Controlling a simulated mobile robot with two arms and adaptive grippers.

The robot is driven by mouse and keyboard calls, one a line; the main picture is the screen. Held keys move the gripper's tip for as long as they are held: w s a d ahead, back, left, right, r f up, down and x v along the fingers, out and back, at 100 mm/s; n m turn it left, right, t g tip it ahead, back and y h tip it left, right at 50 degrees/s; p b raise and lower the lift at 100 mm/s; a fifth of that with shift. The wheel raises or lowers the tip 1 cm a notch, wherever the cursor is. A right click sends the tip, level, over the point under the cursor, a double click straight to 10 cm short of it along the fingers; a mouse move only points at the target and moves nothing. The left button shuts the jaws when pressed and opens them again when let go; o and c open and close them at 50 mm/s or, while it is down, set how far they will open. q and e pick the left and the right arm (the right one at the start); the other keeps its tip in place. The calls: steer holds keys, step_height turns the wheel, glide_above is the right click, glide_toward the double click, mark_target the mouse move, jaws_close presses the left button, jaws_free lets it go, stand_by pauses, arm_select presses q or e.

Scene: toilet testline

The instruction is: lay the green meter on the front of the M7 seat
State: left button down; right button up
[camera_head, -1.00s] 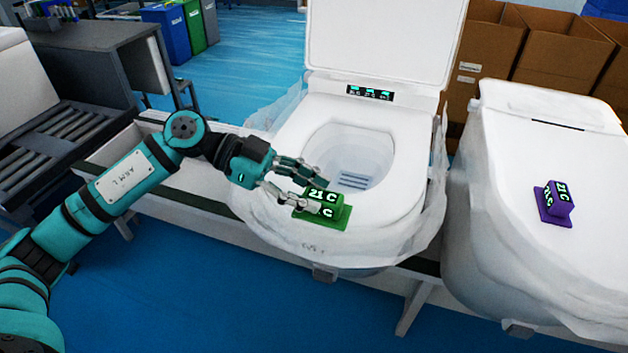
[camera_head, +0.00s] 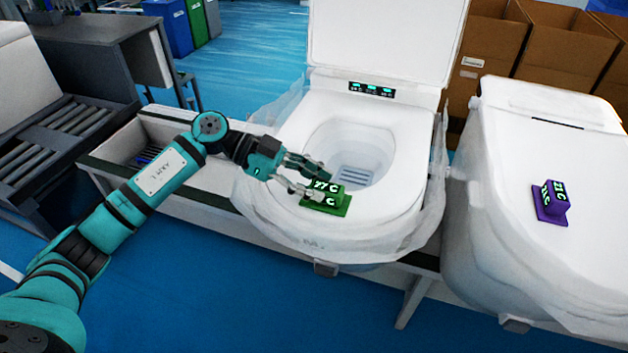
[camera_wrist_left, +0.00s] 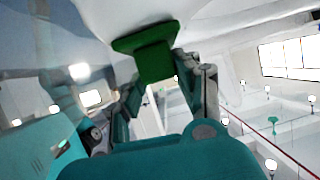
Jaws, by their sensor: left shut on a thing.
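The green meter (camera_head: 326,200) is at the front rim of the open toilet seat (camera_head: 394,207) in the middle of the head view. Its display faces show lit digits. My left gripper (camera_head: 313,184) is shut on the meter from its left side. The meter also shows between the fingers in the left wrist view (camera_wrist_left: 152,58), with its wide base towards the white surface. I cannot tell whether the base touches the seat. No M7 label is readable. My right gripper is not in view.
A purple meter (camera_head: 551,203) sits on the closed white lid of the toilet at the right. Cardboard boxes (camera_head: 560,60) stand behind. The toilet's raised lid (camera_head: 388,40) stands upright behind its bowl. A trough (camera_head: 165,150) and a roller conveyor (camera_head: 75,120) lie to the left.

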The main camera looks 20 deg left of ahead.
arm_select(q)
steer(key=c, duration=1.1)
jaws_free()
steer(key=shift+f, duration=0.1)
steer(key=shift+o, duration=0.9)
steer(key=shift+r, duration=0.25)
steer(key=b+v, duration=0.2)
steer(key=v, duration=1)
steer(key=shift+b, duration=0.4)
steer(key=shift+w, duration=0.1)
